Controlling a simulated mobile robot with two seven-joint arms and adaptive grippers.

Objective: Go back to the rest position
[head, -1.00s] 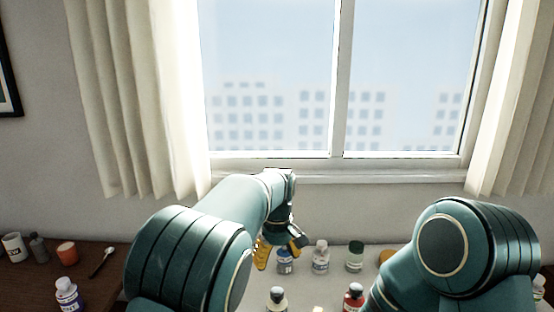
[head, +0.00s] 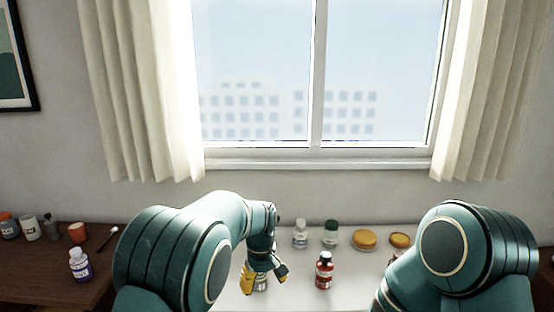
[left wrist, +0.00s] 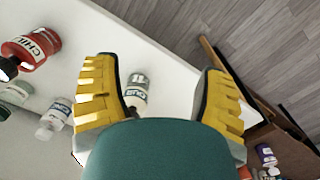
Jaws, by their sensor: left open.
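My left gripper (head: 264,274) hangs downward above the white counter (head: 240,300) in the head view, its yellow fingers spread. It also shows in the left wrist view (left wrist: 160,98), with a wide gap between the fingers. A bottle with a grey-green label (left wrist: 137,90) shows in that gap, below the gripper; the frames do not show whether the fingers touch it. In the head view, this bottle (head: 262,284) is partly hidden by the fingers. My right arm stands at the right of the head view; its gripper is out of view.
A red bottle (head: 324,270) stands right of my left gripper. A white bottle (head: 300,234), a green-capped bottle (head: 330,234) and yellow-lidded jars (head: 365,239) stand behind. A purple-labelled bottle (head: 80,264) and an orange cup (head: 78,232) stand on the brown surface at left.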

